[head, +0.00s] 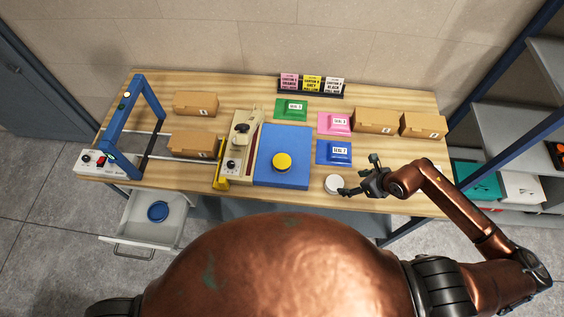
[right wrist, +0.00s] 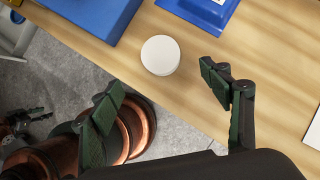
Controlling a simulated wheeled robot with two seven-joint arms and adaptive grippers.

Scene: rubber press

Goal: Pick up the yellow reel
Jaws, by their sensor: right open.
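The yellow reel (head: 282,162) sits on top of the blue block (head: 297,180) at the middle of the bench, right of the beige machine. It is not in the right wrist view. My right gripper (head: 358,176) is open and empty over the front right of the bench, well to the right of the yellow reel. A white round reel (head: 333,184) lies on the bench beside its fingers. In the right wrist view the white reel (right wrist: 160,55) lies beyond the open fingers (right wrist: 163,82), apart from them. My left gripper is not seen in the head view.
A blue sealed packet (head: 334,153) lies behind the white reel, with pink (head: 334,123) and green (head: 291,108) ones further back. Cardboard boxes (head: 374,121) stand at the right and left. A blue frame (head: 125,120) rises at left. An open drawer (head: 145,217) holds a blue disc (head: 157,211).

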